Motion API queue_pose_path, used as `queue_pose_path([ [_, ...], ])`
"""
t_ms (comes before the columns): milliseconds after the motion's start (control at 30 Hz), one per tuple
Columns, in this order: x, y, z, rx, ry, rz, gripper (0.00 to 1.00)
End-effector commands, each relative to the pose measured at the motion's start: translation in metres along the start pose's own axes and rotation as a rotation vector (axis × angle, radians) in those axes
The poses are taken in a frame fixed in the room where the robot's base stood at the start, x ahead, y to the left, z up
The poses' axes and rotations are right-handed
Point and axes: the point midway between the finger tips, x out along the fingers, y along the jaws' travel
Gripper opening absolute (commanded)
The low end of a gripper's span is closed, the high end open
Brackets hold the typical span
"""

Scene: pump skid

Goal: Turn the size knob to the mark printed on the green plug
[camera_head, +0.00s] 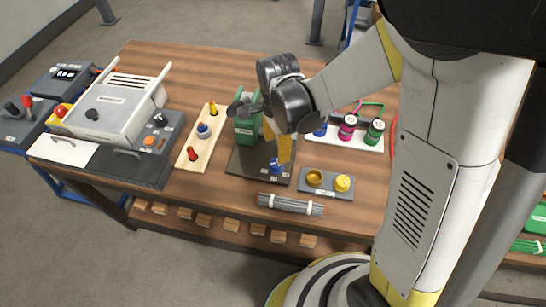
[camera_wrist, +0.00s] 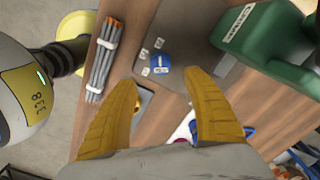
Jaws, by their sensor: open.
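The blue size knob (camera_head: 276,167) stands on a dark plate (camera_head: 246,168) in front of a green machine (camera_head: 246,129). In the wrist view the knob (camera_wrist: 161,60) has a white stripe, and several small white labels lie around it; their print is too small to read. The green plug (camera_head: 374,132) stands at the right end of a white rack, its white top bearing a mark I cannot read for sure. My gripper (camera_wrist: 163,82) is open, its yellow fingers either side of the view, near the knob and apparently not touching it. In the head view a finger (camera_head: 285,149) shows just above the knob.
A grey tray (camera_head: 326,191) with a brass ring and a yellow cap is right of the knob. A bundle of grey rods (camera_head: 291,204) lies at the front edge. A wooden block with coloured knobs (camera_head: 190,160) and a control box (camera_head: 110,105) are left.

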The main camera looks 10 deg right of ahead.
Motion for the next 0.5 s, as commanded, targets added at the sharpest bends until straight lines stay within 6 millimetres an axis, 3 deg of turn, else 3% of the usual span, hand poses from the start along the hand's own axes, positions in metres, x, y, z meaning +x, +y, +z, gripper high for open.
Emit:
queue_pose_path([
  [100, 0.028, -0.001, 0.0, -0.001, 0.0, -0.001, 0.59],
  [300, 0.067, -0.001, 0.0, -0.002, 0.0, -0.002, 0.59],
  [500, 0.087, -0.001, 0.0, -0.002, 0.0, -0.002, 0.59],
])
